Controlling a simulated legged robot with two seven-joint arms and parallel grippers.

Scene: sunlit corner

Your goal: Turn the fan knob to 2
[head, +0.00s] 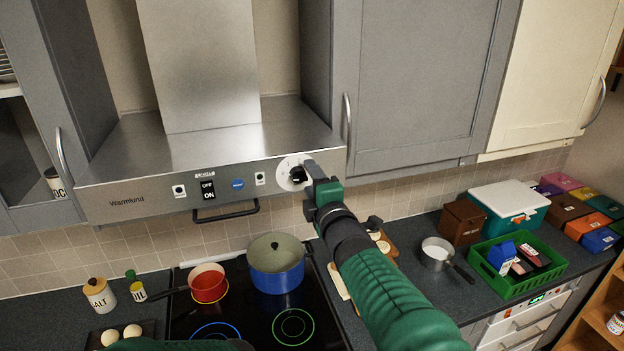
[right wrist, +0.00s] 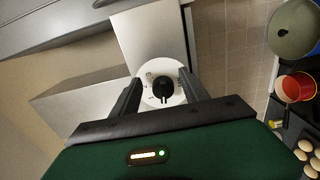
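The fan knob (head: 298,175) is a black knob on a round white dial at the right end of the range hood's front panel. In the right wrist view the knob (right wrist: 162,88) sits between my two fingers, with a gap on each side. My right gripper (head: 308,176) is open at the dial and partly covers its right side in the head view. It also shows in the right wrist view (right wrist: 161,90). The dial's marks are too small to read. Only a green part of my left arm shows at the bottom edge; its fingers are out of view.
The steel hood (head: 215,150) has a black handle (head: 226,213) below its panel. Under it, a blue pot (head: 277,270) and a red saucepan (head: 208,284) stand on the black hob. A grey cabinet (head: 410,80) is right of the hood. A green crate (head: 517,268) stands on the right counter.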

